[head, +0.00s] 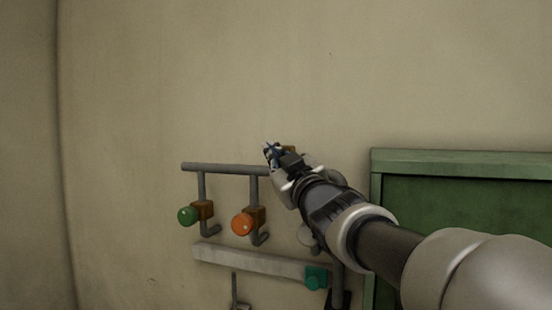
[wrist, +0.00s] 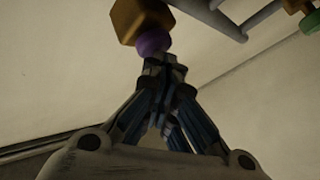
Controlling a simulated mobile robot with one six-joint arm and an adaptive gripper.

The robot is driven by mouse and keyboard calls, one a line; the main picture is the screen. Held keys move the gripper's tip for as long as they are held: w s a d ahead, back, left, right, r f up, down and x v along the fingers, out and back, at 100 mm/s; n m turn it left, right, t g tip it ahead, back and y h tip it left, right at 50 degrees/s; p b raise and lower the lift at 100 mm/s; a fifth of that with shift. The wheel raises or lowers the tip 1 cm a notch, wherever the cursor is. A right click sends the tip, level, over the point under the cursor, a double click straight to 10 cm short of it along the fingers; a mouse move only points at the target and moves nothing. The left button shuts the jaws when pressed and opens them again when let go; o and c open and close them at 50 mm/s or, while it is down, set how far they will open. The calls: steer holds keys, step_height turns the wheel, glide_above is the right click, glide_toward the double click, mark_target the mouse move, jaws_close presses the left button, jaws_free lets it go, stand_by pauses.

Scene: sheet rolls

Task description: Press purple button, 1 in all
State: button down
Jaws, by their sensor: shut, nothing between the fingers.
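The purple button (wrist: 153,42) sits on an orange-brown block (wrist: 138,17) at the top of the wrist view. My gripper (wrist: 160,68) is shut and empty, with its fingertips right at the lower edge of the purple button. I cannot tell whether they touch it. In the head view my gripper (head: 269,150) reaches the right end of the grey pipe rack, and the purple button is hidden behind it. A bit of brown block (head: 289,149) shows just past the fingers.
A green button (head: 187,216) and an orange button (head: 242,224) hang on the pipe rack (head: 222,168) to the left. A grey bar (head: 250,263) with a teal block (head: 316,278) is below. A green-framed board (head: 460,163) is at right. The wall above is clear.

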steer(key=shift+s+f, duration=0.1)
steer(key=shift+s, duration=0.05)
steer(key=shift+s+a+b, duration=0.3)
steer(key=shift+s+b, duration=0.45)
steer(key=shift+s+a+b, duration=0.3)
steer(key=shift+s+b, duration=0.3)
steer(key=shift+s, duration=0.2)
steer(key=shift+s+a+b, duration=0.25)
steer(key=shift+s+b, duration=0.3)
steer(key=shift+s, duration=0.2)
steer(key=shift+s+a+b, duration=0.3)
steer(key=shift+s+b, duration=0.3)
steer(key=shift+s, duration=0.2)
